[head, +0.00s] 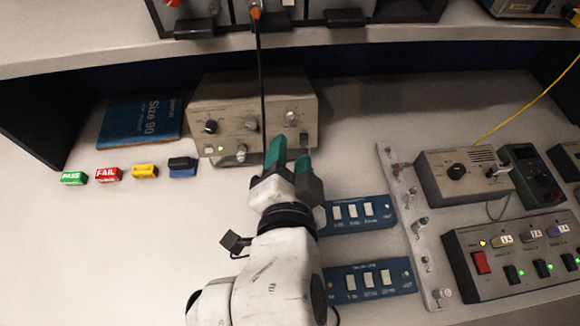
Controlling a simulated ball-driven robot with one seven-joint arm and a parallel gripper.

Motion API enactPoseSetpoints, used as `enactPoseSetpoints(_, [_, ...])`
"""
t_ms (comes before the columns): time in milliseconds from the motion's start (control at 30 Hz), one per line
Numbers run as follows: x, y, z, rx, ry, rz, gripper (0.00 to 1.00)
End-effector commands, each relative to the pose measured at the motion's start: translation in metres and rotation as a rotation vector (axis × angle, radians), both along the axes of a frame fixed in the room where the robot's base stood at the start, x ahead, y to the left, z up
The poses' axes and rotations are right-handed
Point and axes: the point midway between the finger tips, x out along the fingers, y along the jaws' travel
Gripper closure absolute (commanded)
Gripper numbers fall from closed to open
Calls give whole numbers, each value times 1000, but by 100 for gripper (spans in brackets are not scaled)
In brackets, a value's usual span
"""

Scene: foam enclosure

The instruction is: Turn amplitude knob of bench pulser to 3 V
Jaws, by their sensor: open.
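A beige instrument box (228,92) with several knobs stands at the back of the bench and looks like the bench pulser. Its front has a left knob (211,126), a middle knob (250,125) and a right knob (291,115). The lettering is too small to read, so I cannot tell which is the amplitude knob or its setting. A green light glows low on the panel. My gripper (289,155), with green fingertips, is open and empty in front of the box's lower right, below the right knob. It hides part of the lower panel edge.
A black cable (259,70) hangs down across the box's front. A blue book (142,122) and several coloured blocks (105,174) lie left. Blue switch panels (360,213), a metal strip with fittings (416,235) and beige instruments (520,255) stand right. A shelf edge (400,36) overhangs behind.

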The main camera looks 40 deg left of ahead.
Motion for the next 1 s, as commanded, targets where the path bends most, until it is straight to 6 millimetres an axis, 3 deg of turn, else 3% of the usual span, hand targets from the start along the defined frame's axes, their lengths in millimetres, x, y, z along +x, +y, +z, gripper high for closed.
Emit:
enactPoseSetpoints(233, [-18,-16,7,0,1,1,53])
enactPoseSetpoints(1000, [-20,-18,8,0,1,1,53])
